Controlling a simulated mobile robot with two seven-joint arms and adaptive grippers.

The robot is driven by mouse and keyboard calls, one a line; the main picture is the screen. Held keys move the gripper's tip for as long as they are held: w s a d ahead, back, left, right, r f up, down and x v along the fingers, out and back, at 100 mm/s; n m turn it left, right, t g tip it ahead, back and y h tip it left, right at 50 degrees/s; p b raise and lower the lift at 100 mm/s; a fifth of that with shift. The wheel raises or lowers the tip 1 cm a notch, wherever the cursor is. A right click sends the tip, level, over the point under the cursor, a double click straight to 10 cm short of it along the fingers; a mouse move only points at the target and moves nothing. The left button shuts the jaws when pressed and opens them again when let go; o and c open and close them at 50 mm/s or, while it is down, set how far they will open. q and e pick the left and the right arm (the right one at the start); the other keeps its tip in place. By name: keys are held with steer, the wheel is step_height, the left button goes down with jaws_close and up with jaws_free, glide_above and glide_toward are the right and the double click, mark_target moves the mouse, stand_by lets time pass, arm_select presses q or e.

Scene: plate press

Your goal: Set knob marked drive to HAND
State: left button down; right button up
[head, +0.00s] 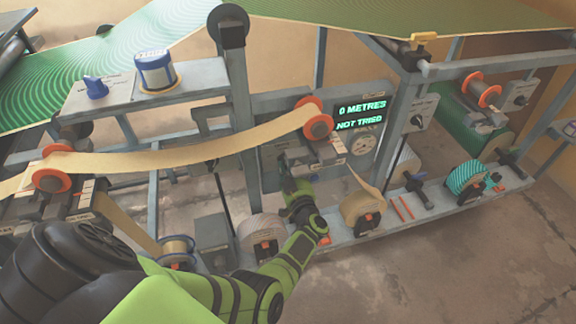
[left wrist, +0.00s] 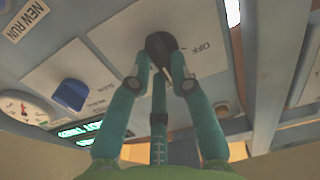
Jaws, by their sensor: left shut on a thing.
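A black knob (left wrist: 160,44) sits on a white plate (left wrist: 205,38) in the left wrist view. The word OFF is readable to its right; I cannot read "drive" or HAND. My left gripper (left wrist: 160,72) is shut on this knob, with fingers on both sides of it. In the head view my left gripper (head: 293,188) reaches to the lower panel below the display, and it hides the knob there. My right gripper is not in view.
A green-lettered display (head: 360,115) reads 0 METRES, NOT TRIED. A blue knob (left wrist: 70,95) and a round dial (left wrist: 22,106) are nearby in the left wrist view. A paper web (head: 200,150) runs above my left forearm. Rolls (head: 362,210) stand on the low rail.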

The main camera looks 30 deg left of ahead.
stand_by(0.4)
arm_select(q)
steer(key=c, duration=1.1)
jaws_free()
steer(key=shift+d, duration=0.1)
